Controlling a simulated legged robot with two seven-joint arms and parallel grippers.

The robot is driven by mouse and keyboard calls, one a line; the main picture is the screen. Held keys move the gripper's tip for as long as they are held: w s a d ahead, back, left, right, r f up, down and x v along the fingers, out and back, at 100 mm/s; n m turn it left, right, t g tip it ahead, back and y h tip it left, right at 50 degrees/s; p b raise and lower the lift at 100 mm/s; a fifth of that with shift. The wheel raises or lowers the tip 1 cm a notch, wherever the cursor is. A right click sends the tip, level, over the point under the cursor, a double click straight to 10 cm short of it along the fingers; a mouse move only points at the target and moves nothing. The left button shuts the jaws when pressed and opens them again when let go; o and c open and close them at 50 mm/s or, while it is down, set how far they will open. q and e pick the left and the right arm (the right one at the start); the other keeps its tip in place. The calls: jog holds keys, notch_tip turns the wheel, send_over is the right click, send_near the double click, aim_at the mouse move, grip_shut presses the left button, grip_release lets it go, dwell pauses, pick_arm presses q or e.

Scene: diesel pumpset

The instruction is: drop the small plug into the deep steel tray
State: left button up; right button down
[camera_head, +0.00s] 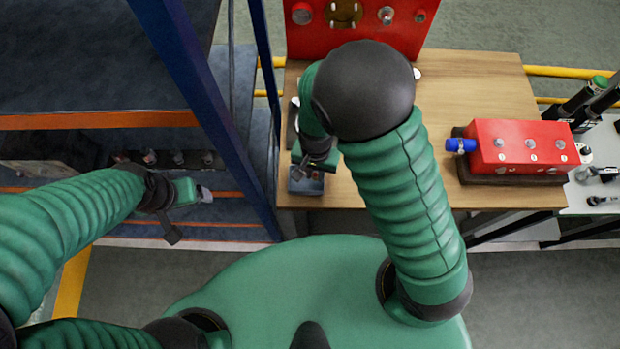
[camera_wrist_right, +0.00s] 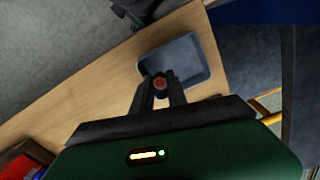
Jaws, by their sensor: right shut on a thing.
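The small plug (camera_wrist_right: 159,84) shows in the right wrist view as a reddish round end between the fingertips of my right gripper (camera_wrist_right: 161,92). That gripper is shut on it. The deep steel tray (camera_wrist_right: 190,51) is a grey rectangular tray on the wooden table, and its floor looks empty where it shows. The fingertips overlap the tray's near edge in this view; their height above it is hard to judge. In the head view my right gripper (camera_head: 314,171) covers part of the tray (camera_head: 297,187). My left gripper (camera_head: 190,195) is at the left, away from the table; its jaws are unclear.
The wooden table (camera_head: 470,90) holds a red box with a blue fitting (camera_head: 512,147) at the right and a red panel (camera_head: 360,28) at the back. A blue rack post (camera_head: 225,110) stands left of the tray. Clear table lies between arm and red box.

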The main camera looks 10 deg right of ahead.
jog(key=c, duration=1.6)
grip_release()
jog(key=shift+a, duration=0.15)
jog(key=shift+o, duration=1.3)
jog(key=shift+a, duration=0.25)
jog(key=shift+o, duration=0.5)
jog(key=shift+a+r, duration=0.1)
jog(key=shift+a, duration=0.4)
jog(key=shift+d+r, duration=0.25)
jog(key=shift+r, duration=0.1)
notch_tip(320, 180, up, 6)
jog(key=p, duration=0.1)
pick_arm(q)
jog(key=shift+a+r+p, duration=0.5)
jog(key=shift+a+r, duration=0.05)
jog(key=shift+r, duration=0.35)
pick_arm(e)
notch_tip(320, 180, up, 10)
send_over(311, 182)
jog(key=shift+a, duration=0.45)
pick_arm(q)
jog(key=shift+d, duration=0.1)
pick_arm(e)
jog(key=shift+d, duration=0.1)
